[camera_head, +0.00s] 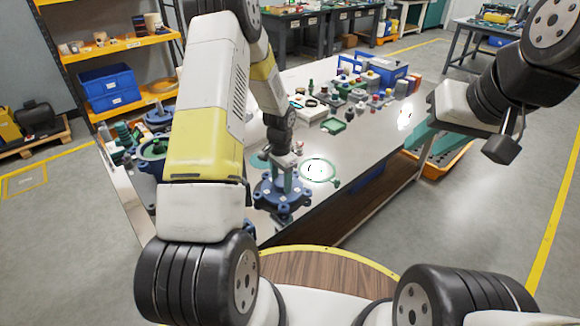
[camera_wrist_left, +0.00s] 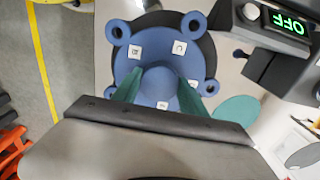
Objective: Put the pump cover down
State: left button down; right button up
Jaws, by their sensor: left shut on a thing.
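The pump cover (camera_head: 283,200) is a blue round flange with lobes around its rim and a raised middle. It is near the table's front edge in the head view. My left gripper (camera_head: 285,180) points down and its green fingers are shut on the cover's raised middle. The cover also fills the upper middle of the left wrist view (camera_wrist_left: 190,22), with small white marked tags on its face. I cannot tell whether it touches the table. My right gripper (camera_head: 428,138) is at the right, away from the cover, and its finger opening is unclear.
A green ring (camera_head: 318,162) lies on the table (camera_head: 350,155) just right of the cover. Blue pump parts (camera_head: 150,150) crowd the left end. A display reading OFF (camera_wrist_left: 288,22) is beside the cover.

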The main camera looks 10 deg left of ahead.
pick_arm(q)
jog(key=shift+f, duration=0.65)
jog(key=c, duration=0.6)
grip_release()
jog(key=shift+f, duration=0.1)
